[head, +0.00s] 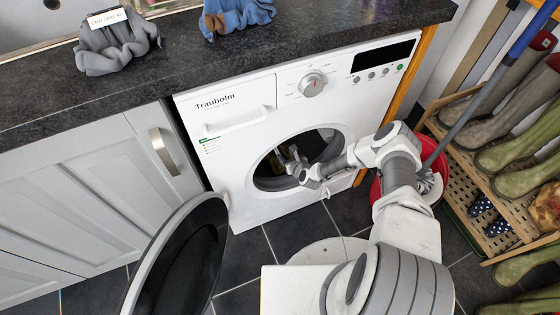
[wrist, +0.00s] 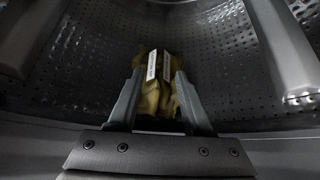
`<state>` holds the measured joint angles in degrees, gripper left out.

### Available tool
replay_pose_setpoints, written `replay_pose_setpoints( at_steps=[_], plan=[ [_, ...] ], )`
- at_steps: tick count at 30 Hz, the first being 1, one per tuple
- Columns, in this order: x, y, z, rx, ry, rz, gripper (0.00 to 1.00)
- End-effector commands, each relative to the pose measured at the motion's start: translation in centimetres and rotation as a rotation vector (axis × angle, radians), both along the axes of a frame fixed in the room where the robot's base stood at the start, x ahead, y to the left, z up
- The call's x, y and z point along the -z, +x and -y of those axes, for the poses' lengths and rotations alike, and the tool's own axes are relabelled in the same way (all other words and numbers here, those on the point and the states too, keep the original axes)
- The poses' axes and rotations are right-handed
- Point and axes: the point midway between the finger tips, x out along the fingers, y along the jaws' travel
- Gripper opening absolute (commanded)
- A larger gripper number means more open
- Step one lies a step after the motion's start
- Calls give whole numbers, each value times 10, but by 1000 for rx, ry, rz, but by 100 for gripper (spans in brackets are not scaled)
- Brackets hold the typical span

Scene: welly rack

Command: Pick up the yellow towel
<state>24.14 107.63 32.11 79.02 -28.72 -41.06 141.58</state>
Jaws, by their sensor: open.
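The yellow towel (wrist: 156,95) lies inside the drum of the washing machine, seen in the wrist view, with a white label on it. My gripper (wrist: 157,85) is open, with one finger on each side of the towel's near part. I cannot tell whether the fingers touch the towel. In the head view my gripper (head: 290,158) is at the round opening of the washing machine (head: 235,205). In that view the towel is mostly hidden in the dark drum, with only a dim yellowish patch perhaps showing.
The machine's round door (head: 185,265) stands open at the lower left. The perforated drum wall (wrist: 80,50) surrounds my gripper. A red bucket (head: 376,190) stands right of the machine, near a wooden rack (head: 475,205) of wellies. A grey cloth (head: 115,50) and a blue cloth (head: 240,14) lie on the counter.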

Motion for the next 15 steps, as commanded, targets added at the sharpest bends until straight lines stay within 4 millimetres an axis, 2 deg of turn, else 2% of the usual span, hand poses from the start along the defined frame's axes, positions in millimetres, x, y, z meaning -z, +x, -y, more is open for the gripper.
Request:
replay_pose_setpoints(
  at_steps=[3, 10, 15],
  plan=[
    [11, 12, -5, -1, -2, 1, 50],
    [18, 21, -9, -1, -1, -1, 50],
    [36, 37, -17, -4, -3, 1, 50]
  ],
)
